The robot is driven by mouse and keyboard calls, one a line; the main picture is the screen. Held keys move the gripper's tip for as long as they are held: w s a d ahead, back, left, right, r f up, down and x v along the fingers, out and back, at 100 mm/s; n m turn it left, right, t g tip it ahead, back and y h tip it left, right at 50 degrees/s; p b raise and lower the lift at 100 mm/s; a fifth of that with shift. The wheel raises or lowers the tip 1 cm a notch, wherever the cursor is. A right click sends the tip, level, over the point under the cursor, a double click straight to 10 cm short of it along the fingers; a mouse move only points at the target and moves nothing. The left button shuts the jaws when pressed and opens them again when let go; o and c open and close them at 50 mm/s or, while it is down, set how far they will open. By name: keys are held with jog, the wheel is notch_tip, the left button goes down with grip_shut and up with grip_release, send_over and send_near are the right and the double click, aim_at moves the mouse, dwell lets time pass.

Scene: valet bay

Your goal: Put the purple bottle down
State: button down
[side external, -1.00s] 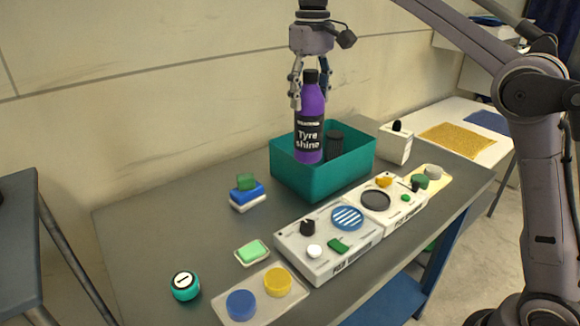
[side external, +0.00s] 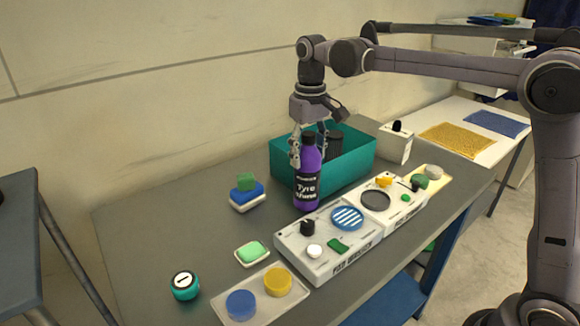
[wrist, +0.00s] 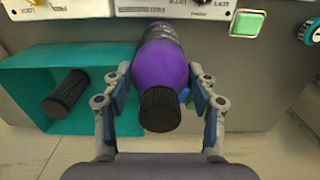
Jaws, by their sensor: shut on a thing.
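The purple bottle (side external: 307,180) has a black cap and a dark "Tyre shine" label. It is upright in the side view, in front of the teal bin (side external: 352,172) and just behind the white control panel. My gripper (side external: 308,158) is shut on the bottle around its upper part. In the wrist view the purple bottle (wrist: 160,70) sits between the two fingers of my gripper (wrist: 160,95). The bottle's base is close to the grey table (side external: 190,235); I cannot tell whether it touches.
White control panels (side external: 335,255) with knobs stand close in front of the bottle. Bare table lies around the sponges.

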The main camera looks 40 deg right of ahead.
aim_at(307, 179)
jog(key=shift+f, duration=2)
jog(key=shift+c, duration=2)
grip_release()
